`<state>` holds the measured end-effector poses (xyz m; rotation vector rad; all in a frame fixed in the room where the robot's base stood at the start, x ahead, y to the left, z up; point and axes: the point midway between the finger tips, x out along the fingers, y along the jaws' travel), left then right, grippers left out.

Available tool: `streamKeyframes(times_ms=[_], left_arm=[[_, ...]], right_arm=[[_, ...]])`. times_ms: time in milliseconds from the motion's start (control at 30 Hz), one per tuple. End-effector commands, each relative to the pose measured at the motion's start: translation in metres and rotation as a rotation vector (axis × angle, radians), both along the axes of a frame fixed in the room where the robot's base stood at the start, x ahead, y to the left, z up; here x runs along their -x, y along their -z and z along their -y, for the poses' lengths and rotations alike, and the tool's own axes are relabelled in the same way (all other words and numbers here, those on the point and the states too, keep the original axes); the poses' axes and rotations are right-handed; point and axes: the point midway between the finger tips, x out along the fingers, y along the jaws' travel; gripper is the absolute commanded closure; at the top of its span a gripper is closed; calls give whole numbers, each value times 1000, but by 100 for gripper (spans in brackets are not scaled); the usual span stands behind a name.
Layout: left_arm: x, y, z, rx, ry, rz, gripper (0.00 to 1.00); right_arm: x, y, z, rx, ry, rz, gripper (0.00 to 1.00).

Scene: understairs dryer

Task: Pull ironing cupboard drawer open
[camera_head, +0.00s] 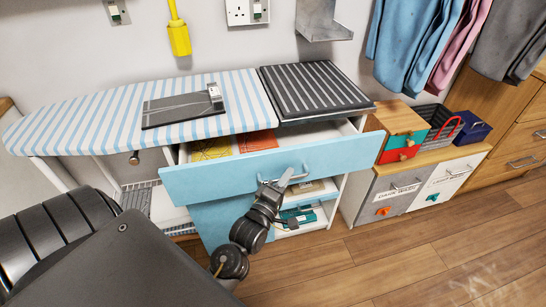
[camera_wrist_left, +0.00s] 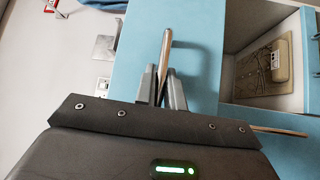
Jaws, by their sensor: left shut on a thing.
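The ironing cupboard drawer has a light blue front (camera_head: 225,174) and stands partly out from under the ironing board. Folded yellow and orange cloths (camera_head: 257,141) show inside it. My left gripper (camera_head: 279,183) is at the right half of the drawer front, shut on its metal bar handle (camera_head: 298,174). In the left wrist view the handle (camera_wrist_left: 166,48) lies between the two grey fingers (camera_wrist_left: 161,88), with the blue drawer front (camera_wrist_left: 197,45) behind. My right gripper is not in view.
A striped ironing board (camera_head: 90,118) and a black ribbed pad (camera_head: 315,88) lie above the drawer. Open shelves (camera_head: 300,218) sit below it. Laundry bins (camera_head: 393,190) with a wooden top stand to the right. The wooden floor (camera_head: 430,255) in front is clear.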

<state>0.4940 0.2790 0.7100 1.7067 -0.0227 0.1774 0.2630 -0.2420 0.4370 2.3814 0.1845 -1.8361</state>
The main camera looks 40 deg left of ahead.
Motion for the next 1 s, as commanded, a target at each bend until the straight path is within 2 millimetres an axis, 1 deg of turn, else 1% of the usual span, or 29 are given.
streamKeyframes(times_ms=[33, 100, 200, 333, 567, 600, 733, 1000], left_arm=[[8, -1, 10, 5, 1, -9, 100], [17, 0, 21, 4, 2, -8, 100], [24, 0, 30, 2, 1, -7, 100], [28, 1, 34, 0, 0, -4, 100], [27, 1, 33, 0, 1, -3, 100], [27, 1, 33, 0, 0, -2, 85], [27, 1, 32, 0, -1, -2, 68], [28, 0, 32, 0, -2, -1, 67]], right_arm=[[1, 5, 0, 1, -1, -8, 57], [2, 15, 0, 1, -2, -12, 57], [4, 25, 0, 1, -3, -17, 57], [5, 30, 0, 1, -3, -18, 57], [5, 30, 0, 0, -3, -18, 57], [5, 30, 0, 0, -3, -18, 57], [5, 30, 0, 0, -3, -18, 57], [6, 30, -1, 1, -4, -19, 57]])
